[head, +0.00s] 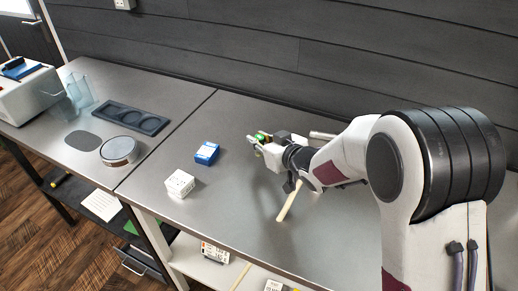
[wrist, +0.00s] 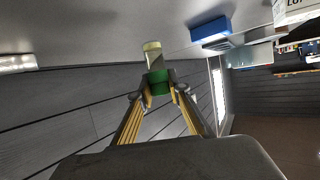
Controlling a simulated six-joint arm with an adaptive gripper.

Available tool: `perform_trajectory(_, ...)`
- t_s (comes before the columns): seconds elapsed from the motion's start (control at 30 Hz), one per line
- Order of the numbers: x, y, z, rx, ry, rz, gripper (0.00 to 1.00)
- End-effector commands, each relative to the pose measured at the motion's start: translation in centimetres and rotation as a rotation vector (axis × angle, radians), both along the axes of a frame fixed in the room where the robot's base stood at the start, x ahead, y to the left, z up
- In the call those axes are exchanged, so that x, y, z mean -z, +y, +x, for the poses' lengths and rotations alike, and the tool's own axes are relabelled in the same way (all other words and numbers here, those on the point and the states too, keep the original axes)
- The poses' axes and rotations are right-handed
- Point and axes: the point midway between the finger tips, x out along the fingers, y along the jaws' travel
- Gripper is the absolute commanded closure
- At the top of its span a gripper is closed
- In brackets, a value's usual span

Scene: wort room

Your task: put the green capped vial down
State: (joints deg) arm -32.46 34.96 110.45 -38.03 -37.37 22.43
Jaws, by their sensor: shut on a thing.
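The green capped vial (wrist: 153,60) is between my fingertips in the wrist view, gripped at its green cap. Its clear body, with something pale at the far end, sticks out past the fingers. In the head view a small patch of its green (head: 262,136) shows at my gripper (head: 256,143), low over the right-hand grey table (head: 235,215). My gripper is shut on the vial. I cannot tell whether the vial touches the table top.
A blue box (head: 207,153) and a white box (head: 180,184) stand left of my gripper. A pale stick (head: 289,201) shows below my wrist. A dark recessed tray (head: 130,118) and a round metal-rimmed dish (head: 118,151) are on the left table. The table's front middle is clear.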

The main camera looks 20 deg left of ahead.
Motion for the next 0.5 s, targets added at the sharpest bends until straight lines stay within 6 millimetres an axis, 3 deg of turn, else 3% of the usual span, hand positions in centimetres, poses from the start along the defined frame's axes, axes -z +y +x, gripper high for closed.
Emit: perform_trajectory(0.5, 3.6, 0.0, 0.0, 0.001, 0.002, 0.000, 1.00)
